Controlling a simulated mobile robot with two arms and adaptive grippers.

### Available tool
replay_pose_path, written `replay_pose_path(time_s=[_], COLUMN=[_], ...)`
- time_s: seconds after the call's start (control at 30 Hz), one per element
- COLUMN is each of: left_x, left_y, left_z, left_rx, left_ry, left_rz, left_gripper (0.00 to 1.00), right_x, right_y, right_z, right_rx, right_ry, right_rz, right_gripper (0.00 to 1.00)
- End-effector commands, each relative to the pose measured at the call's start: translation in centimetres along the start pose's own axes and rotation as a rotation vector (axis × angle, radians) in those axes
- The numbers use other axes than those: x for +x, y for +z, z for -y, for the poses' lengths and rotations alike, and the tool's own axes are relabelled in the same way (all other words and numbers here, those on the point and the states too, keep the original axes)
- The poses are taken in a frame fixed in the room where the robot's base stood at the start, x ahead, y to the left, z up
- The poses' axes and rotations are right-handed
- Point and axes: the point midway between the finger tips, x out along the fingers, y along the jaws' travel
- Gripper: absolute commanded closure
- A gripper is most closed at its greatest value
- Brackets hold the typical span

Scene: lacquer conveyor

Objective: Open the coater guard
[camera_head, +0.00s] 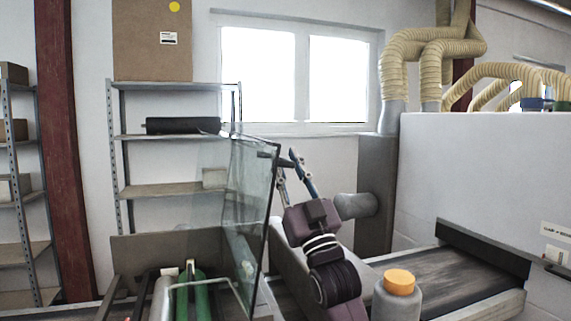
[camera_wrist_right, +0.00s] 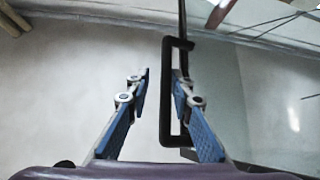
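The coater guard (camera_head: 252,200) is a clear, dark-edged panel standing steeply over the coater, left of my right arm. Its black handle (camera_head: 268,155) sticks out near the top; in the right wrist view the handle (camera_wrist_right: 166,95) is a long bracket on the panel. My right gripper (camera_head: 288,160) is at the handle, with its blue fingers apart. In the right wrist view my right gripper (camera_wrist_right: 162,75) has the handle's bar between its fingertips, close to the right one. A gap shows between the bar and the left finger. My left gripper is not in view.
An orange-capped container (camera_head: 398,290) stands beside my right arm at the front. A conveyor belt (camera_head: 450,275) runs into a white machine (camera_head: 485,180) at right. A grey shelf (camera_head: 165,137) stands behind at left.

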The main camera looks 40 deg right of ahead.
Motion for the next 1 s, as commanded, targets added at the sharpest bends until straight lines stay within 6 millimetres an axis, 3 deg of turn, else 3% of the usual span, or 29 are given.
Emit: replay_pose_path(time_s=[0.27,0.43,1.0], left_x=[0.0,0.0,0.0], left_y=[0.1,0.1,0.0], left_z=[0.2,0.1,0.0], left_rx=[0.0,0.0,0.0], left_ry=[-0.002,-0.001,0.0], left_rz=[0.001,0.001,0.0], left_gripper=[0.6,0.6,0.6], right_x=[0.0,-1.1,-10.4], right_y=[-0.3,-0.2,0.1], right_z=[-0.3,-0.2,0.2], right_rx=[-0.003,-0.003,-0.002], right_ry=[0.004,0.003,-0.001], right_rz=[-0.007,-0.005,0.001], right_gripper=[0.83,0.83,0.83])
